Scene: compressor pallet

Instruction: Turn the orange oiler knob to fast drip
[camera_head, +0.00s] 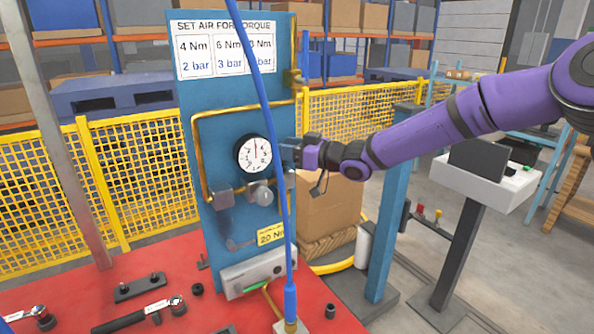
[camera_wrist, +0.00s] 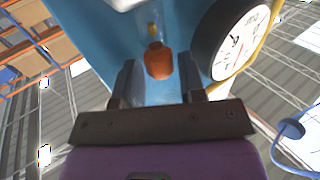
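The orange oiler knob (camera_wrist: 158,60) shows in the wrist view below a small yellowish fitting on the blue panel (camera_wrist: 100,30). My gripper (camera_wrist: 156,78) is open, with one dark finger on each side of the knob and a visible gap on both sides. I cannot tell how deep the knob sits between the fingertips. In the head view my gripper (camera_head: 288,151) is at the right of the round gauge (camera_head: 255,153), close to the blue panel (camera_head: 222,115). The knob is not visible there.
A blue hose (camera_head: 268,100) hangs in front of the panel, near my gripper. Brass pipes (camera_head: 240,107) run along the panel. The gauge (camera_wrist: 238,42) is close to the right finger. A red table (camera_head: 240,310) with tools lies below. A blue post (camera_head: 398,200) stands at the right.

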